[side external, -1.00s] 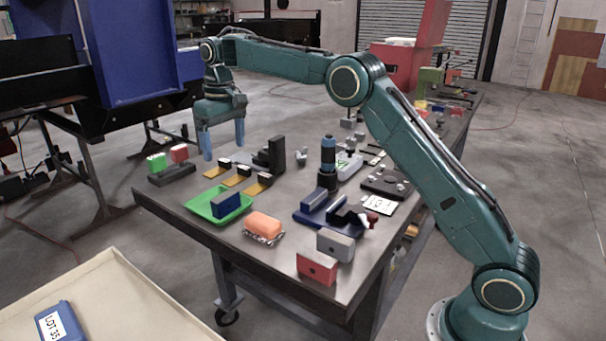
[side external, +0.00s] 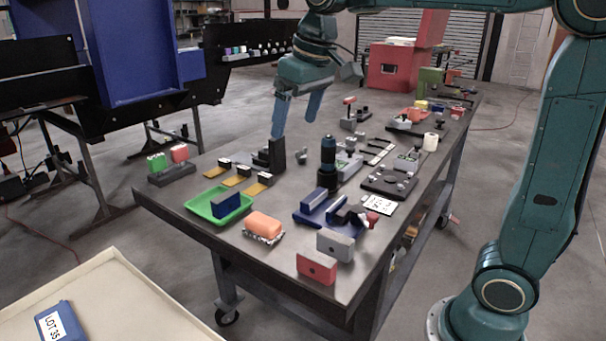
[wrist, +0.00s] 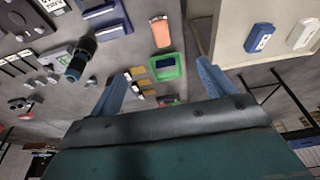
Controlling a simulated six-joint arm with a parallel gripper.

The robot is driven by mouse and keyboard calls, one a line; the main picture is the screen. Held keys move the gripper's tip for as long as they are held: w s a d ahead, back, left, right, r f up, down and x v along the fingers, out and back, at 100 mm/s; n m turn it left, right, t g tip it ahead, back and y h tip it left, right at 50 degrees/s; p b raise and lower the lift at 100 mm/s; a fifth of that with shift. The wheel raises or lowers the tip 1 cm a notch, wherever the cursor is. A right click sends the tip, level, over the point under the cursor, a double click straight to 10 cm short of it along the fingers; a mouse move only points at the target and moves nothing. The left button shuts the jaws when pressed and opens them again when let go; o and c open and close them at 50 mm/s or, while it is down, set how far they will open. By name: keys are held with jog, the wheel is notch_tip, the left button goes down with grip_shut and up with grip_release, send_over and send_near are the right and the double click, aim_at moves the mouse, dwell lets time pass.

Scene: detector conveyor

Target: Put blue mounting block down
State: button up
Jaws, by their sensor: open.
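The blue mounting block (side external: 227,205) lies in a shallow green tray (side external: 200,203) on the near left part of the table. It also shows in the wrist view (wrist: 165,66), inside the green tray (wrist: 152,77). My gripper (side external: 296,118) is open and empty, raised behind the dark stepped bracket and well apart from the block. In the wrist view my gripper (wrist: 163,75) has its fingers spread wide with nothing between them.
An orange block (side external: 264,225) sits right of the tray. A dark stepped bracket (side external: 276,155) and a black-and-blue cylinder (side external: 327,160) stand mid-table. A blue vise-like fixture (side external: 318,210) is nearby. A cream bin (side external: 140,300) holds a blue case (side external: 60,322).

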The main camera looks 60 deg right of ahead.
jog(key=s+f+t, duration=0.1)
jog(key=s+f, duration=0.3)
jog(key=s, duration=0.6)
jog(key=s+f+t, duration=0.1)
jog(key=s+f, duration=0.3)
jog(key=s, duration=0.6)
jog(key=shift+s+a+f, duration=0.15)
jog(key=shift+a+f, duration=0.05)
jog(key=shift+f, duration=0.2)
